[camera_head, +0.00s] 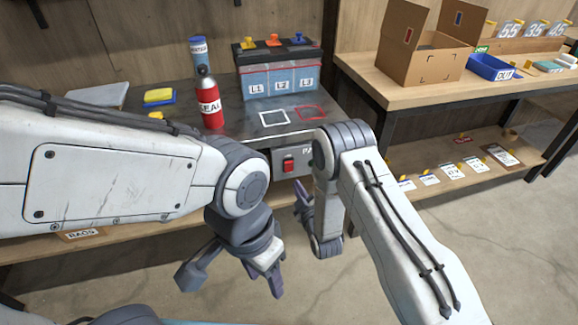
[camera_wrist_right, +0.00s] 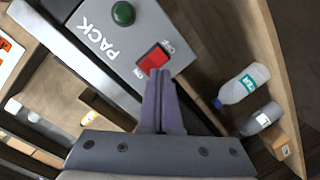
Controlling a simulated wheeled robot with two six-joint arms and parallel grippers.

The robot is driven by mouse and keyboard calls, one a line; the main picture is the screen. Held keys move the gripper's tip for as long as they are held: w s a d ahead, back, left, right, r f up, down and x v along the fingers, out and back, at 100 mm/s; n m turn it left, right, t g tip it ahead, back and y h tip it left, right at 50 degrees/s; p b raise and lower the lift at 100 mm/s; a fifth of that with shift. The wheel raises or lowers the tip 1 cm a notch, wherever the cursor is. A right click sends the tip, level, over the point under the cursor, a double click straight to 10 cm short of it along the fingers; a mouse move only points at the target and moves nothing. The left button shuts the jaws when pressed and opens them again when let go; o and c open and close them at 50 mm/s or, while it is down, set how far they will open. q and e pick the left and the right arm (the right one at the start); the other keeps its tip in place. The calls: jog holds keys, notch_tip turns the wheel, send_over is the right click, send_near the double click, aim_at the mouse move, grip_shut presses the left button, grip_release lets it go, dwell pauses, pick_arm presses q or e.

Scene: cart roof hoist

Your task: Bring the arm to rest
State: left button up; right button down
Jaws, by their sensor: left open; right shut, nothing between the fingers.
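My right arm comes in from the right, with its wrist in front of the bench. Its gripper (camera_head: 303,205) shows partly behind the arm, just below and right of the red switch (camera_head: 289,165). In the right wrist view, its purple fingers (camera_wrist_right: 160,74) are shut and empty. Their tips overlap the lower edge of the red rocker switch (camera_wrist_right: 153,57) on the grey PACK panel (camera_wrist_right: 108,48); I cannot tell whether they touch it. My left gripper (camera_head: 232,281) is open and empty, hanging in front of the bench over the floor.
The metal bench top (camera_head: 240,131) holds a red bottle (camera_head: 211,108), a battery pack (camera_head: 279,82) and a yellow-and-blue pad (camera_head: 159,97). A wooden table (camera_head: 415,93) with an open cardboard box (camera_head: 424,62) stands at right. The floor (camera_head: 480,230) at right is clear.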

dwell(0.4)
jog(key=s+a+r+m+g, duration=0.3)
jog(key=s+a+r+g, duration=0.35)
jog(key=s+r, duration=0.35)
jog(key=s+d+r+m+g+h, duration=0.1)
jog(key=s+d+r+g, duration=0.2)
jog(key=s, duration=0.6)
jog(key=s+d+r+g+h, duration=0.2)
jog(key=s+d+r+g, duration=0.15)
jog(key=s, duration=0.55)
jog(key=s+d+r+m+g+h, duration=0.15)
jog(key=s+d+r, duration=0.25)
jog(key=s, duration=0.5)
notch_tip(320, 180, up, 16)
jog(key=p, duration=1.6)
jog(key=shift+s+r+g+p, duration=0.2)
jog(key=shift+r+g+p, duration=0.1)
jog(key=shift+g, duration=0.15)
